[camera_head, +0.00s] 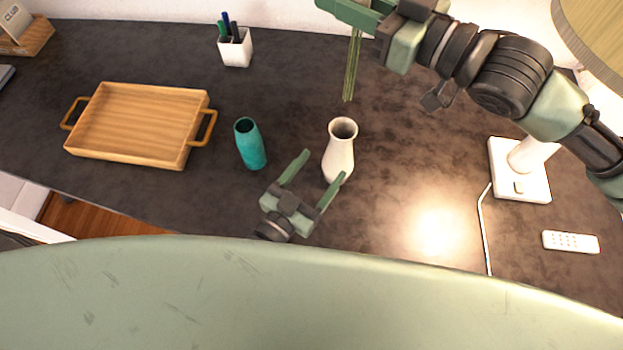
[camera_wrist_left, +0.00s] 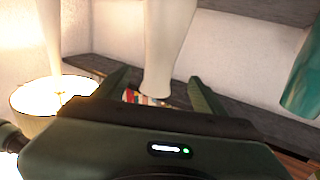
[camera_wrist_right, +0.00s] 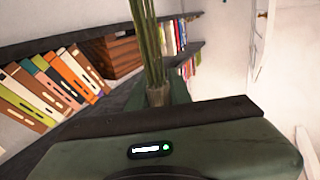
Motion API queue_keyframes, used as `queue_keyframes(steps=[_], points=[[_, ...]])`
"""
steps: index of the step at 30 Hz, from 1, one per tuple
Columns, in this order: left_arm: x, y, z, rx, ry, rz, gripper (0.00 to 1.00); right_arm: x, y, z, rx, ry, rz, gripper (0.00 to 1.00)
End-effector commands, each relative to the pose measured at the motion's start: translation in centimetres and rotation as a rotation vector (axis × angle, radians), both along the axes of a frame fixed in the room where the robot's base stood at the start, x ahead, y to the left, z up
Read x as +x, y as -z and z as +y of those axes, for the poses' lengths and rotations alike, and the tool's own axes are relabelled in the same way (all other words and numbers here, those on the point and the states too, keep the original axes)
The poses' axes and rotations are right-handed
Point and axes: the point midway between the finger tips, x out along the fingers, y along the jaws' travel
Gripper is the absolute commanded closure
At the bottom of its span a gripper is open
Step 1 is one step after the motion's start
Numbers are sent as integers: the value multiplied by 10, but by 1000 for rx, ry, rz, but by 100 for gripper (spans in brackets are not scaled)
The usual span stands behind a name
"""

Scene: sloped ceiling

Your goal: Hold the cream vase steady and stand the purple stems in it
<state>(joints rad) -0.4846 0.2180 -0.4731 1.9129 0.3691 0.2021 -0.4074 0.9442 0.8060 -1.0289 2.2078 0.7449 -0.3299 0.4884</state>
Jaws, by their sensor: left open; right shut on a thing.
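The cream vase (camera_head: 339,158) stands upright on the dark desk, its round mouth open to the top. My left gripper (camera_head: 322,164) is open, low at the vase's near side. In the left wrist view the vase (camera_wrist_left: 167,42) shows between its two fingers, with gaps at both sides. My right gripper (camera_wrist_right: 158,94) is shut on the bundle of stems (camera_wrist_right: 150,45). In the head view the green stems (camera_head: 352,68) hang nearly upright, their lower ends above and beyond the vase mouth, apart from it. Their purple tops are out of view.
A teal vase (camera_head: 250,146) stands left of the cream vase. A wooden tray (camera_head: 138,125) lies farther left, and a white pen cup (camera_head: 235,47) at the back. A lamp base (camera_head: 519,170), its cord and a white remote (camera_head: 570,242) are at right.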

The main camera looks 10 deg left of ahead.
Motion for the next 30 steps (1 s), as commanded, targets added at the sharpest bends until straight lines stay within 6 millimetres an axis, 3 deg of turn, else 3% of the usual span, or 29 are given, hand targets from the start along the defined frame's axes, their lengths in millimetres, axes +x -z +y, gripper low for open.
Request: queue_keyframes(steps=[6, 12, 26, 27, 30], points=[[40, -1, -19, -3, -1, -1, 29, 0, 0, 0, 0, 0, 0, 100], [67, 0, -32, -2, 0, 0, 29, 0, 0, 0, 0, 0, 0, 100], [79, 0, -38, -2, 1, 3, 29, 0, 0, 0, 0, 0, 0, 100], [79, 0, -38, -2, 1, 3, 32, 0, 0, 0, 0, 0, 0, 100], [79, 0, -38, -2, 1, 3, 60, 0, 0, 0, 0, 0, 0, 100]])
